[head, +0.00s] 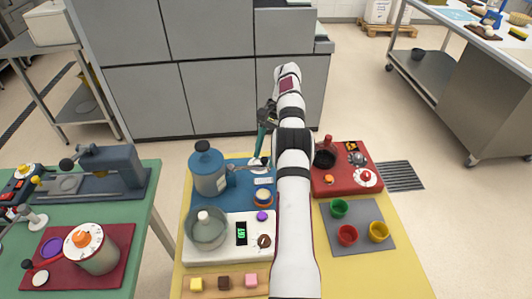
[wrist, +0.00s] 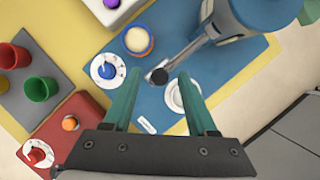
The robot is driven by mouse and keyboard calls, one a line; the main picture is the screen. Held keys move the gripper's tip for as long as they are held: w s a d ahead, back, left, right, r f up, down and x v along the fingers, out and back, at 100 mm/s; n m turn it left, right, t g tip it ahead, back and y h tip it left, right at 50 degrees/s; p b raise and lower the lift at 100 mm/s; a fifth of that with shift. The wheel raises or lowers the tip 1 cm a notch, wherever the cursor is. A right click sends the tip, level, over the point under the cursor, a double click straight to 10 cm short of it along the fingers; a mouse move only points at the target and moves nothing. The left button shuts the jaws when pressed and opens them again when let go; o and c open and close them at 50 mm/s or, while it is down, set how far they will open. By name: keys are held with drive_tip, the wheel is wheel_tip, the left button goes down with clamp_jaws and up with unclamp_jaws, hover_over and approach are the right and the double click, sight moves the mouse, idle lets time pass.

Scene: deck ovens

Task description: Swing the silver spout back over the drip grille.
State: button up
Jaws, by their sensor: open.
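The silver spout (wrist: 184,54) comes out of the blue dispenser (wrist: 262,12), which stands on the blue mat in the head view too (head: 208,176). The spout ends in a dark round tip. My gripper (wrist: 158,74) is open and points down over the mat, with teal fingers. In the wrist view the dark tip appears between the fingertips; I cannot tell whether they touch it. A pale round disc (wrist: 174,97), possibly the drip grille, lies on the mat beside the tip, partly behind a finger. In the head view, my arm hides part of this area.
An orange-and-blue cup (wrist: 137,40) and a white dial (wrist: 98,66) are close to the fingers. A red panel (head: 340,186) and a grey mat with cups (head: 362,243) are right of my arm. A white unit (head: 264,222) is in front of the blue mat.

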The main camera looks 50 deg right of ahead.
drive_tip(key=r, duration=0.4)
drive_tip(key=shift+s+d+r, duration=0.1)
drive_tip(key=shift+s+r, duration=0.15)
drive_tip(key=s+d+r, duration=0.2)
drive_tip(key=s+r, duration=0.4)
drive_tip(key=s, duration=0.5)
drive_tip(key=shift+d+r, duration=0.15)
drive_tip(key=shift+r, duration=0.05)
drive_tip(key=w+a+r+n+h, duration=0.1)
drive_tip(key=a+r+n, duration=0.15)
drive_tip(key=a, duration=0.65)
drive_tip(key=w+a+r+n+g, duration=0.1)
drive_tip(key=w+a+r+n, duration=0.15)
drive_tip(key=a, duration=0.65)
drive_tip(key=w+a+r+n+h, duration=0.1)
drive_tip(key=a+r+n, duration=0.15)
drive_tip(key=a, duration=0.65)
drive_tip(key=s+a+f+n, duration=0.2)
drive_tip(key=s+a+f, duration=0.1)
drive_tip(key=s+a, duration=0.4)
drive_tip(key=s+a+f+n, duration=0.3)
drive_tip(key=s+a+f, duration=0.1)
drive_tip(key=s+a, duration=0.4)
drive_tip(key=shift+a+t+h, duration=0.3)
drive_tip(key=shift+a+t, duration=0.1)
drive_tip(key=shift+a, duration=0.1)
